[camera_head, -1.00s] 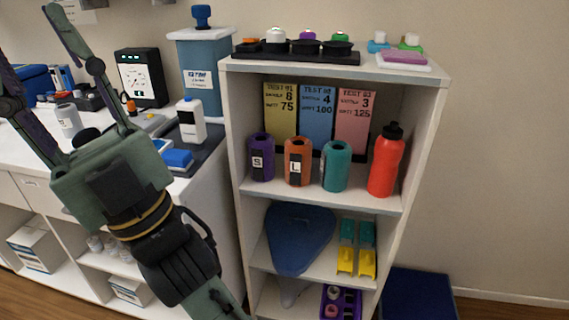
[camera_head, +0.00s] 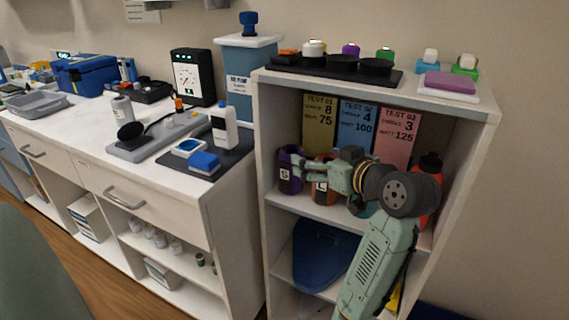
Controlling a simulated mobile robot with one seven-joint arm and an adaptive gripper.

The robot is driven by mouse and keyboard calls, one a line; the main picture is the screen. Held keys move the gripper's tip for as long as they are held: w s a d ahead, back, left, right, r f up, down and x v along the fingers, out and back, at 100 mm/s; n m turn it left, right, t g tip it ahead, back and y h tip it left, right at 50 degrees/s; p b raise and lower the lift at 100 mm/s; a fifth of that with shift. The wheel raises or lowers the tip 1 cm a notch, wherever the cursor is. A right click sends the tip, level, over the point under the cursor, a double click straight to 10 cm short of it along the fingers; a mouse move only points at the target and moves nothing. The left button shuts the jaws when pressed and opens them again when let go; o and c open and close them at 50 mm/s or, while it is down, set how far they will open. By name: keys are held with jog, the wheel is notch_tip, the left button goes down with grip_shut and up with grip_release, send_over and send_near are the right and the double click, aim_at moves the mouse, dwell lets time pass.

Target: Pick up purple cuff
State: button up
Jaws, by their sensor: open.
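The purple cuff (camera_head: 285,182), a rolled cylinder with a white "S" label, stands upright at the left end of the upper shelf. My gripper (camera_head: 298,168) is open at that shelf, reaching in from the right. Its fingertips overlap the cuff's right side in the picture; I cannot tell whether they touch it or how far they reach around it. The orange cuff (camera_head: 321,188) with an "L" label is right of the purple one, partly hidden by my gripper. The teal cuff is mostly hidden behind my arm.
A red bottle (camera_head: 431,165) stands at the shelf's right end, partly behind my arm. Yellow, blue and pink test cards (camera_head: 398,132) stand behind the cuffs. The bookcase's left wall (camera_head: 262,150) is close beside the purple cuff. A cluttered white counter (camera_head: 75,135) extends left.

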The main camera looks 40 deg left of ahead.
aim_at(289, 151)
jog(key=x, duration=0.3)
jog(key=p+x, duration=0.1)
jog(key=x, duration=0.3)
jog(key=f+p+x, duration=0.1)
jog(key=x, duration=0.2)
jog(key=shift+f, duration=0.15)
jog(key=shift+c, duration=0.4)
jog(key=c, duration=1.7)
